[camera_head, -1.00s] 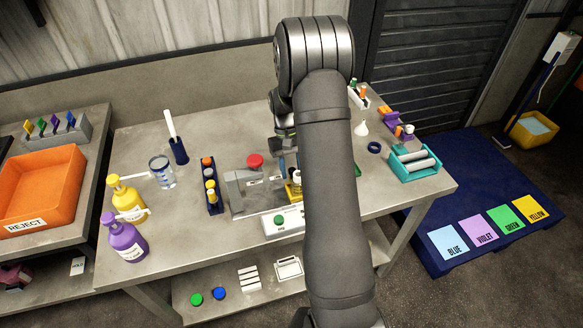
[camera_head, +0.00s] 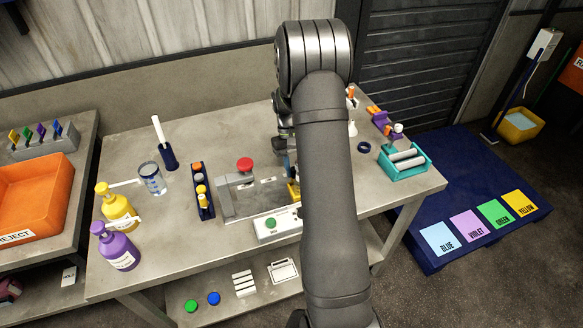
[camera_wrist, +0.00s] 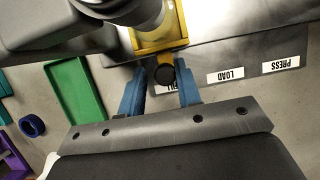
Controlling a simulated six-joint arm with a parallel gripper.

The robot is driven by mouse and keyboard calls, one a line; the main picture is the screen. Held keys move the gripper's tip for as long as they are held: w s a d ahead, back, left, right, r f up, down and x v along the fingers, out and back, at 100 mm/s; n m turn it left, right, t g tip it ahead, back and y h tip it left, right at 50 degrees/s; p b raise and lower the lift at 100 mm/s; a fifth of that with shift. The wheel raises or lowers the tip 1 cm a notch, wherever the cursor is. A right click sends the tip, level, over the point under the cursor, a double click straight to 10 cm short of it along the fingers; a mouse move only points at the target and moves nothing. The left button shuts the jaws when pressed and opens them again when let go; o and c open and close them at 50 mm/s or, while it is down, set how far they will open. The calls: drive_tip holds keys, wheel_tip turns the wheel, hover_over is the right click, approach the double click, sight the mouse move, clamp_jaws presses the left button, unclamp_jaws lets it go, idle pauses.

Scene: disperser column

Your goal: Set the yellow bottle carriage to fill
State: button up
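The yellow bottle carriage (camera_wrist: 150,40) shows at the top of the wrist view, with a round black knob (camera_wrist: 164,75) on its near side. The knob partly covers a label whose visible end reads "LL". The LOAD label (camera_wrist: 231,75) and PRESS label (camera_wrist: 281,64) lie to the right. My gripper (camera_wrist: 161,82) is open, its blue fingers on either side of the knob. A small gap shows at the left finger; contact at the right finger is unclear. In the head view, only a yellow edge of the carriage (camera_head: 294,192) shows beside my arm.
A grey press with a red button (camera_head: 245,164) stands left of my arm. A bottle rack (camera_head: 202,192), yellow bottle (camera_head: 117,208) and purple bottle (camera_head: 116,247) stand further left. A green tray (camera_wrist: 75,90) lies left of my fingers. A teal crate (camera_head: 405,163) sits at the bench's right.

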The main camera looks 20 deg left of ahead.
drive_tip(key=shift+o, duration=0.7)
drive_tip(key=shift+a, duration=0.1)
drive_tip(key=v, duration=1.7)
drive_tip(key=shift+r, duration=0.25)
drive_tip(key=shift+f, duration=0.1)
drive_tip(key=x, duration=1.7)
drive_tip(key=shift+s+f, duration=0.15)
drive_tip(key=shift+f, duration=0.1)
drive_tip(key=shift+s+a+r, duration=0.1)
drive_tip(key=shift+s+a, duration=0.25)
drive_tip(key=shift+a, duration=0.05)
